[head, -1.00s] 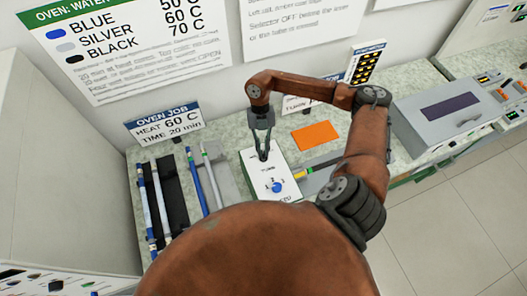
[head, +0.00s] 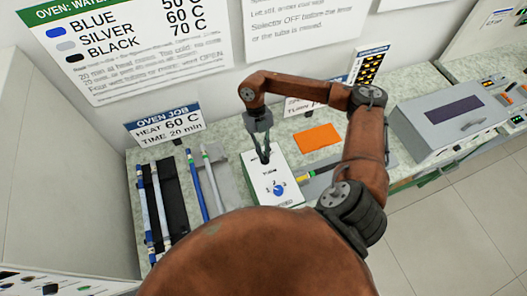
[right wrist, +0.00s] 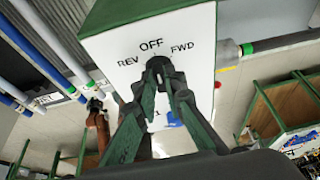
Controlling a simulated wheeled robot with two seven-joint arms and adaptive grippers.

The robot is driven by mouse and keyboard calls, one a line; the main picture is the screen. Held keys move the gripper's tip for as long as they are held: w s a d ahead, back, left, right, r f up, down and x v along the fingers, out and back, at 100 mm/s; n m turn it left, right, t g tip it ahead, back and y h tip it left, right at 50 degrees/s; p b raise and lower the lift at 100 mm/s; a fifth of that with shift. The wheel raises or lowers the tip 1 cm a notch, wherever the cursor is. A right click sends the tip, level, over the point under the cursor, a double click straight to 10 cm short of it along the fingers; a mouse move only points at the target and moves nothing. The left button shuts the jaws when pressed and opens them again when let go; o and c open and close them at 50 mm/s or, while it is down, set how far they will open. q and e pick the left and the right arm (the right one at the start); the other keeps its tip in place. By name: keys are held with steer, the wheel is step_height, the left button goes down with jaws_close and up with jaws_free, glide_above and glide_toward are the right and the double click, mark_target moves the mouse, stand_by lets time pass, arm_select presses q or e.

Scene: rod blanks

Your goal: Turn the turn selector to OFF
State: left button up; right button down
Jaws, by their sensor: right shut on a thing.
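The white control box (head: 284,160) stands on the bench. In the right wrist view its face (right wrist: 195,25) reads REV, OFF and FWD around the turn selector (right wrist: 158,62), a dark knob. My right gripper (right wrist: 160,70) is shut on this knob, its fingers covering most of it. I cannot clearly tell which label the knob points to. In the head view my right gripper (head: 265,158) reaches down to the far part of the box. A blue dial (head: 279,188) with numbers sits on the nearer part. My left gripper is not in view.
A rod with coloured bands (head: 308,175) lies right of the box. An orange sheet (head: 317,138) lies behind it. A grey machine (head: 445,110) stands at the right.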

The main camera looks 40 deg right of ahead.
steer(key=c, duration=2)
jaws_free()
steer(key=shift+r, duration=0.1)
steer(key=v, duration=1.1)
steer(key=shift+w+d+r, duration=0.1)
steer(key=shift+w+r, duration=0.05)
steer(key=shift+r, duration=0.2)
